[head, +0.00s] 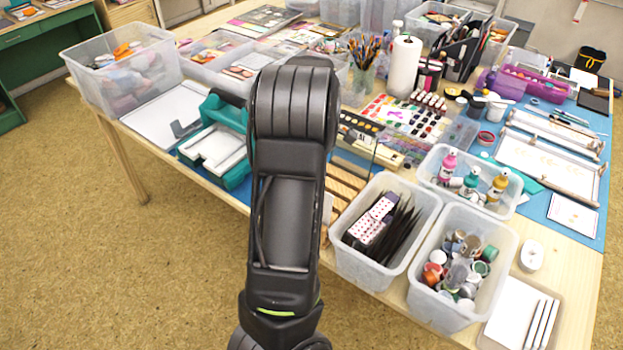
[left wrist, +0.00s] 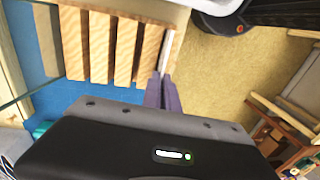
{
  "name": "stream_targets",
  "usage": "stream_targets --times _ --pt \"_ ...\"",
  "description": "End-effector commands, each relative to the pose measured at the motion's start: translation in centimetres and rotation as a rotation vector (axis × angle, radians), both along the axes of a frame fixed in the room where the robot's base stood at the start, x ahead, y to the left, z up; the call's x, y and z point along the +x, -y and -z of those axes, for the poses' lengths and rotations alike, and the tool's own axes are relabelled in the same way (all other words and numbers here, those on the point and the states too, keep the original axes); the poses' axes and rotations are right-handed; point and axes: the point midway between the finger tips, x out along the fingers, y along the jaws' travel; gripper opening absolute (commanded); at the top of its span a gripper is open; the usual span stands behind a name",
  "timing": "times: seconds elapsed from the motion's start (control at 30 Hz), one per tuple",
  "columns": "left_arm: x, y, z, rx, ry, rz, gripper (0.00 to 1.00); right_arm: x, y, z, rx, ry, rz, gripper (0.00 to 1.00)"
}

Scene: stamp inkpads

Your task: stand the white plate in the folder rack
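The folder rack is a row of pale wooden slats (head: 346,183) on the table's front edge, partly behind my arm in the head view. In the left wrist view its slats (left wrist: 100,45) fill the upper left over a blue mat. A thin white edge, which looks like the white plate (left wrist: 167,50), shows edge-on at the end of the slats. My left gripper (left wrist: 164,82) has its purple fingers close together on that edge. Whether the plate sits in a slot cannot be told. My arm hides the left gripper in the head view. My right gripper is not in view.
A clear bin of dark folders (head: 385,228) stands just right of the rack, with a bin of paint jars (head: 462,268) beside it. A teal tool with a white plate-like top (head: 216,148) lies left of my arm. The floor (head: 90,250) in front is clear.

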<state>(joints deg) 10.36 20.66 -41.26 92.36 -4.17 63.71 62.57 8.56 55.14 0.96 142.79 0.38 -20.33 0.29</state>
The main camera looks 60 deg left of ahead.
Motion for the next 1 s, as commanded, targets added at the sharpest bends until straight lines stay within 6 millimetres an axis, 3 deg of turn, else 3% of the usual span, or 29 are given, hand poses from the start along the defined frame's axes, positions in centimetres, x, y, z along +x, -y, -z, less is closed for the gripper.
stream_targets --times 0.1,0.43,0.73,1.0 --pt "0.0 0.0 0.0 0.0 0.0 0.0 0.0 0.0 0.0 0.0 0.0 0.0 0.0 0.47" --pt "0.0 0.0 0.0 0.0 0.0 0.0 0.29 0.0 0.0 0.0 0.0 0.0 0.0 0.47" --pt "0.0 0.0 -0.1 0.0 0.0 0.0 0.29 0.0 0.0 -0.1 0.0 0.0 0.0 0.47" --pt "0.2 -0.1 -1.6 0.0 0.0 0.0 0.29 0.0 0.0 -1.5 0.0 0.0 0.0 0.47"
